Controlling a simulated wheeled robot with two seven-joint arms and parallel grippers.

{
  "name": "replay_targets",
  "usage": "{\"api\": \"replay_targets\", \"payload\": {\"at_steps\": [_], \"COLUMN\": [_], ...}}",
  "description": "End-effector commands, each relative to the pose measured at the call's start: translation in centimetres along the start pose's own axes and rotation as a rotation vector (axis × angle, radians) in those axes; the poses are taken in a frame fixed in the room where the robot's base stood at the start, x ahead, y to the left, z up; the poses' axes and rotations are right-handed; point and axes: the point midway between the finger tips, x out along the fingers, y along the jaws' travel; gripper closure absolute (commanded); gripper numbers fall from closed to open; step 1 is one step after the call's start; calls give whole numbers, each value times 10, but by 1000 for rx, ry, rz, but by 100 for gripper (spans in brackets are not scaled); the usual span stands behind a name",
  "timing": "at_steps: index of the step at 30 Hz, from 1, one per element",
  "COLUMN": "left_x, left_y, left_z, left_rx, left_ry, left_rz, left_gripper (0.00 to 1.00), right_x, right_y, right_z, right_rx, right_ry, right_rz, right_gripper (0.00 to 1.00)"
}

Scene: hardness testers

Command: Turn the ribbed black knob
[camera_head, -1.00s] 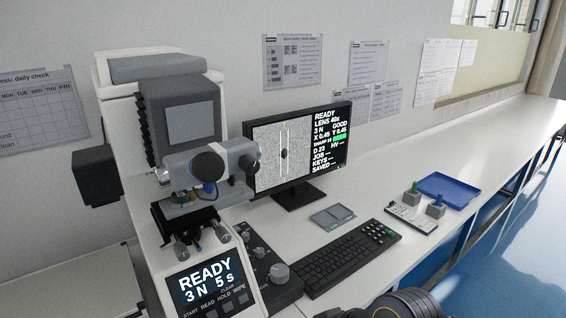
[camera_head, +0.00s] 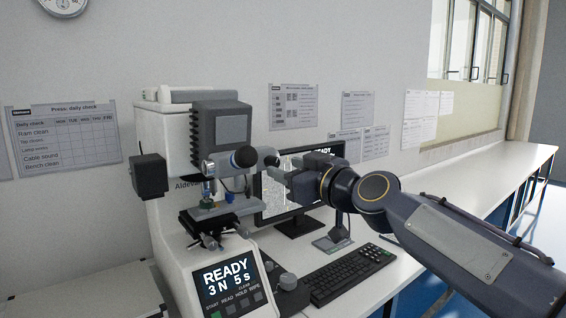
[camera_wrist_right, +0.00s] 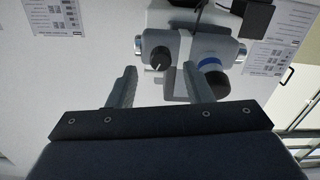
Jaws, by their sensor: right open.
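I see no contact; the fingers are apart and empty. In the head view the small dark knob (camera_head: 272,160) is at the right end of the measuring head, close to my right gripper (camera_head: 282,170). Its ribs are too small to make out. A larger black eyepiece (camera_head: 245,157) is beside it. My left gripper is out of view.
The monitor (camera_head: 291,206) stands behind my right gripper, partly hidden by it. The tester's stage (camera_head: 212,210) is below the measuring head. A keyboard (camera_head: 349,274) and control box with grey knob (camera_head: 288,281) are on the bench. The wall beyond is flat, with papers.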

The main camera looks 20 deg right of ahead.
Motion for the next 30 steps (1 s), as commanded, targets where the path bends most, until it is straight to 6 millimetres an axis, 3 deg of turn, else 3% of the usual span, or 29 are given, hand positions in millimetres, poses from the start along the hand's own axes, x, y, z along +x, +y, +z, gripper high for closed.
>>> {"api": "replay_targets", "payload": {"at_steps": [7,17,27,30], "left_x": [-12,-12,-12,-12], "left_y": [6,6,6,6], "left_z": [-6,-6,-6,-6], "left_rx": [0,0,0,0], "left_ry": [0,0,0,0], "left_rz": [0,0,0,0], "left_gripper": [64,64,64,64], "right_x": [29,33,32,32], "right_y": [-1,-1,-1,-1], "right_z": [-1,0,0,0], "right_rx": [1,0,0,2], "right_ry": [-1,0,0,-1], "right_rz": [-2,0,-1,-1], "right_gripper": [54,54,99,99]}}
